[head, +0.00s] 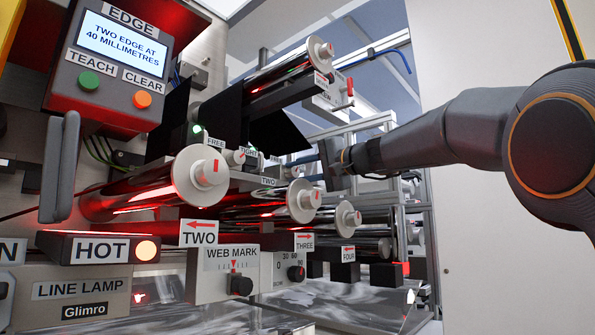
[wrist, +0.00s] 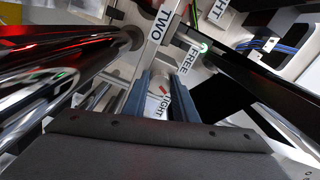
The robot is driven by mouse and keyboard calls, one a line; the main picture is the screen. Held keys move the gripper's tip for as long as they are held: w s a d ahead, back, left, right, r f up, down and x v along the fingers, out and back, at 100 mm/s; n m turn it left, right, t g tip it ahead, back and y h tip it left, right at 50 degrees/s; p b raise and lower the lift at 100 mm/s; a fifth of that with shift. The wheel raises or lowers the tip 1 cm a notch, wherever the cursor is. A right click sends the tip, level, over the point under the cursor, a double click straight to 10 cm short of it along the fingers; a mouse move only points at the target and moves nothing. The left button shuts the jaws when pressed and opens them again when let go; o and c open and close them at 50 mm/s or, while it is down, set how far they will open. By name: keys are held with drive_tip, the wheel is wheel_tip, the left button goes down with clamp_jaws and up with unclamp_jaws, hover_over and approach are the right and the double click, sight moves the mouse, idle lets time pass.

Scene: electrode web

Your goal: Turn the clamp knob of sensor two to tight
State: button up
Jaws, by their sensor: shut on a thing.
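My gripper (head: 306,168) reaches in from the right in the head view, at the sensor rail behind the rollers. In the wrist view my gripper's two blue-grey fingers (wrist: 163,83) are shut on a pale clamp knob (wrist: 164,90) with a short red mark. A FREE label (wrist: 188,60) is beyond the knob to the right, and a TIGHT label (wrist: 155,107) is nearer, partly hidden between the fingers. A TWO label (wrist: 166,22) is on the pale bracket beyond. The head view does not show the held knob clearly. I cannot tell exactly where its mark points.
In the head view, the display (head: 124,43) reads "TWO EDGE AT 40 MILLIMETRES". A HOT sign (head: 100,250) has a lit lamp.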

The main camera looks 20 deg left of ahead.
drive_tip(key=shift+r+m+p, duration=0.1)
drive_tip(key=shift+m+p, duration=0.4)
drive_tip(key=shift+m, duration=1.1)
drive_tip(key=o, duration=1)
drive_tip(key=shift+o, duration=0.2)
drive_tip(key=shift+d, duration=0.1)
drive_tip(key=b+v, duration=0.2)
drive_tip(key=v, duration=0.5)
drive_tip(key=shift+s+d, duration=0.15)
drive_tip(key=shift+d, duration=0.15)
